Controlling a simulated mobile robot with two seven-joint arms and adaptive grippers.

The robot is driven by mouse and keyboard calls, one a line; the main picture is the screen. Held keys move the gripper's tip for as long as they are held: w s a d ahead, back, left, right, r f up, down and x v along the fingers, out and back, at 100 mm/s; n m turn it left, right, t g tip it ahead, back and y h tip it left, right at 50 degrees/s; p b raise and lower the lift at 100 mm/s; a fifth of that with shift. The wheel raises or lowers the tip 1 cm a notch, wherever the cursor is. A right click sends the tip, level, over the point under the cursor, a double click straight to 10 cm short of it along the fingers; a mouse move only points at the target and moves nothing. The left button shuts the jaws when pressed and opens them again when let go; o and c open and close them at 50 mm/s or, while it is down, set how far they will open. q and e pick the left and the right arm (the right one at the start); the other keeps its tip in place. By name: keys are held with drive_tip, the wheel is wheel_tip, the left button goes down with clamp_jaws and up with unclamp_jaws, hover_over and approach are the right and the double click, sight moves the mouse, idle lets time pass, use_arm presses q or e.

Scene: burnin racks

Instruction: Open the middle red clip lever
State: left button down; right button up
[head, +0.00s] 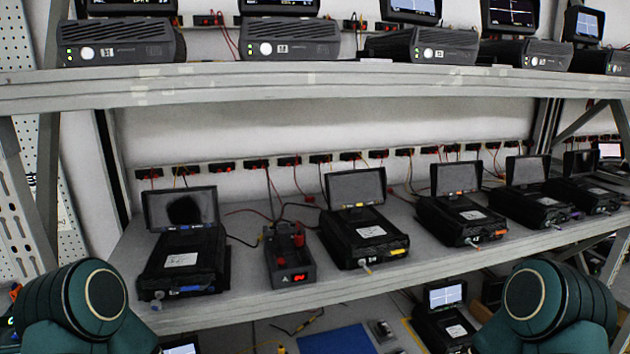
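A small black device (288,268) with red clip levers stands on the middle shelf, between two black units with screens. Red levers (298,238) stick up from its top; they are too small to tell how many there are or whether each is open or shut. A red digital display (299,277) glows on its front, beside a white mark. Dark and red cables run from its back to the wall. Neither of my grippers is in view; only teal parts of my arms show at the lower left and lower right, well apart from the device.
A black unit with a blank screen (180,208) stands left of the device, and one with a yellow tag (360,222) stands close on its right. The upper shelf (300,84) crosses above with several grey boxes. Bare shelf lies in front of the device.

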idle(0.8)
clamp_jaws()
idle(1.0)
